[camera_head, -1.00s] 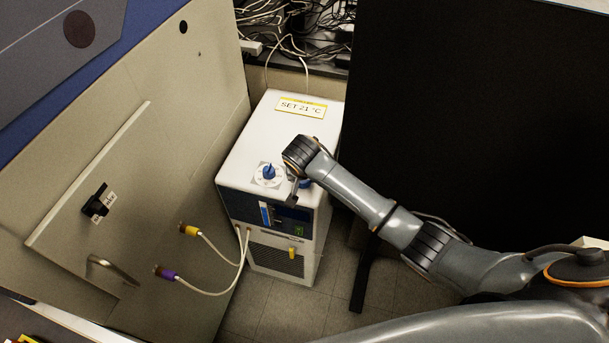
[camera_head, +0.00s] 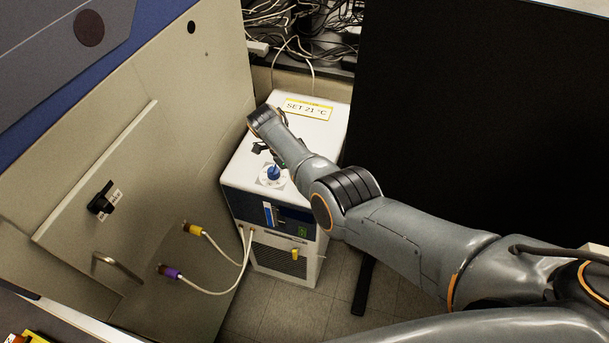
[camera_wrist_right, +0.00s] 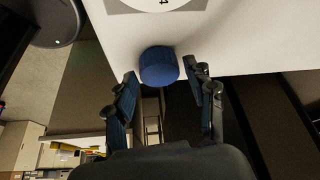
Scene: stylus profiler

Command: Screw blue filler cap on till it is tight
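The blue filler cap (camera_wrist_right: 159,66) shows in the right wrist view at the edge of the white chiller top, between and slightly beyond my fingertips. Gaps show on both sides of it. My left gripper is not in view.
The beige cabinet (camera_head: 170,150) stands close on the left, with a black switch (camera_head: 101,204) and yellow and purple hose fittings (camera_head: 194,229). A black panel (camera_head: 460,110) stands on the right. A "SET 21 °C" label (camera_head: 308,109) lies at the back of the chiller top.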

